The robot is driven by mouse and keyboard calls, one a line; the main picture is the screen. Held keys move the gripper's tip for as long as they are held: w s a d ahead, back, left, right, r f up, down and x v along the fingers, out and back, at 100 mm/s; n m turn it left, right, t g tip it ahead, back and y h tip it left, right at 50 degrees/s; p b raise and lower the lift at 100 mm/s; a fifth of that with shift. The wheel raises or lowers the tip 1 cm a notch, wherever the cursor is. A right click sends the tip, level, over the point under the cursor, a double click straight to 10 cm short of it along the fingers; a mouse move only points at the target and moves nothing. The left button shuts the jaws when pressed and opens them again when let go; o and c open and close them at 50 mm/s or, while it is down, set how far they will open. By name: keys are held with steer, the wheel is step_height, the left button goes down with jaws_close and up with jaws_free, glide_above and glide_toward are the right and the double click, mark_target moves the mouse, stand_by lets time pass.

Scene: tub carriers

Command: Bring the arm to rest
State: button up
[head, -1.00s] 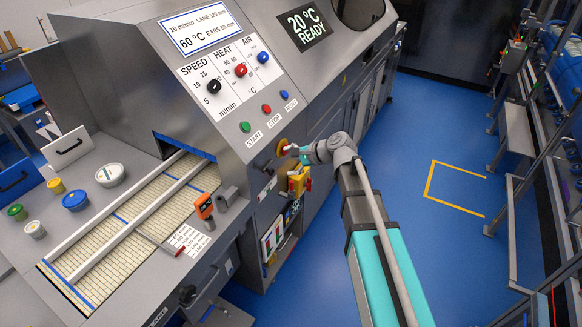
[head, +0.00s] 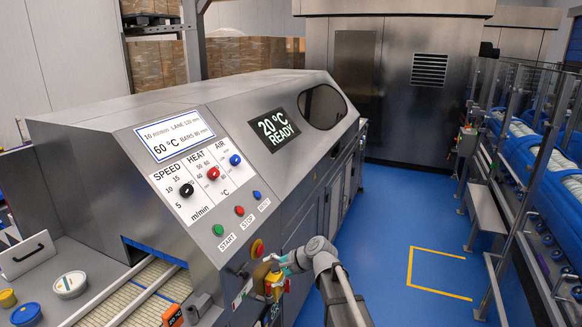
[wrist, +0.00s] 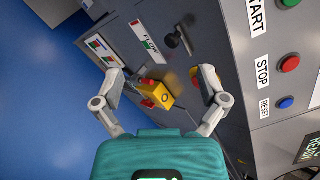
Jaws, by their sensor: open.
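My gripper (wrist: 160,76) is open and empty in the wrist view, its two grey fingers spread wide. A yellow block with red parts (wrist: 158,95) shows between and beyond the fingers on the machine's front; I cannot tell how far off it is. In the head view my gripper (head: 273,262) is at the lower middle, close to the machine's front panel. The yellow block (head: 276,283) shows just below it there. My arm is stretched out from the bottom edge towards the panel.
The grey machine (head: 225,120) fills the left and middle, with knobs and green, red and blue buttons. A black handle (wrist: 173,41) sticks out near the gripper. Blue floor (head: 400,210) lies open to the right, with a yellow marking. A conveyor (head: 545,170) stands far right.

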steer(key=s+d+f+n+g+h, duration=0.1)
steer(key=s+d+f+n+h, duration=0.2)
steer(key=s+d, duration=0.2)
steer(key=s+d+f+n+g+h+b, duration=0.1)
steer(key=s+d+f+n+h, duration=0.2)
steer(key=d, duration=0.8)
steer(key=s+d+f+n+h+b, duration=0.1)
steer(key=s+d+f+n+h, duration=0.2)
steer(key=s+d, duration=0.5)
steer(key=shift+f+n+g+h, duration=0.3)
steer(key=shift+f+g+h, duration=0.1)
steer(key=shift+h, duration=0.1)
